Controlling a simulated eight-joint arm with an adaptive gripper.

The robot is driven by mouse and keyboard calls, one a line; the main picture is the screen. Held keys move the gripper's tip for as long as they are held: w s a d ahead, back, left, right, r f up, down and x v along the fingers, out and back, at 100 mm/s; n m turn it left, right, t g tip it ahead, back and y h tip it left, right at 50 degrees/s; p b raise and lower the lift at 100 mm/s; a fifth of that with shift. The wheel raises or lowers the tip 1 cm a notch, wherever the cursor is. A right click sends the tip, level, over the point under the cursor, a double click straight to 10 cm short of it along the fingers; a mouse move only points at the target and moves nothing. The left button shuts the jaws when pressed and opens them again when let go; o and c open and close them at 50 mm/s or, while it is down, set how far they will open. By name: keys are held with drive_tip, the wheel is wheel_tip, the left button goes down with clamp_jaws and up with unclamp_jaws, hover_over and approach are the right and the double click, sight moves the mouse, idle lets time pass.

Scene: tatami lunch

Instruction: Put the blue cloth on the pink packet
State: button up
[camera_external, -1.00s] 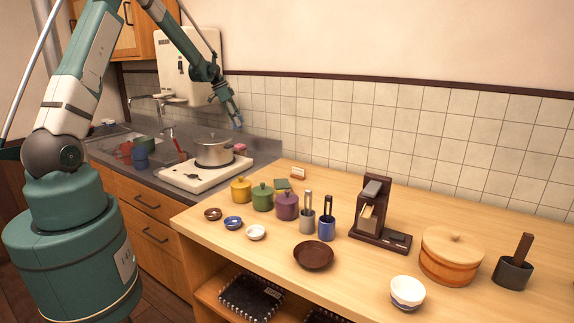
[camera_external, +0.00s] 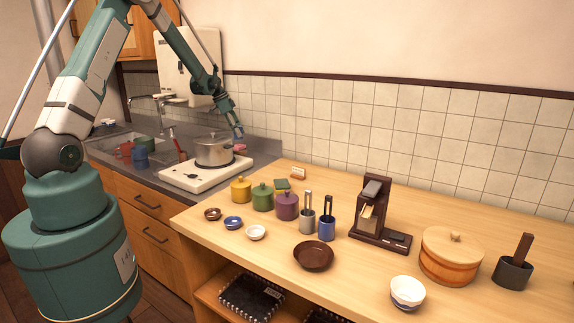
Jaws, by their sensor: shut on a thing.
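My gripper (camera_external: 236,124) is at the back of the grey counter, to the right of and a little above the pot. It is shut on the blue cloth (camera_external: 239,132), which shows only as a small blue patch at the fingertips. The pink packet (camera_external: 240,148) lies on the grey counter just right of the pot, below my gripper and the cloth. The pot partly hides the packet. A small gap seems to show between the cloth and the packet.
A steel pot (camera_external: 213,150) with a lid stands on the white stove (camera_external: 195,176), close to the packet. The tiled wall (camera_external: 300,115) is behind. Red and blue mugs (camera_external: 140,158) stand by the sink. The wooden counter (camera_external: 270,240) at right holds jars, bowls and a coffee grinder.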

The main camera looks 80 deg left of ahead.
drive_tip(key=shift+f, duration=1.85)
drive_tip(key=shift+f, duration=0.15)
drive_tip(key=o, duration=0.9)
drive_tip(key=shift+c, duration=0.2)
drive_tip(key=shift+r, duration=0.25)
drive_tip(key=v, duration=1.1)
drive_tip(key=shift+s+r, duration=0.15)
drive_tip(key=shift+r, duration=0.25)
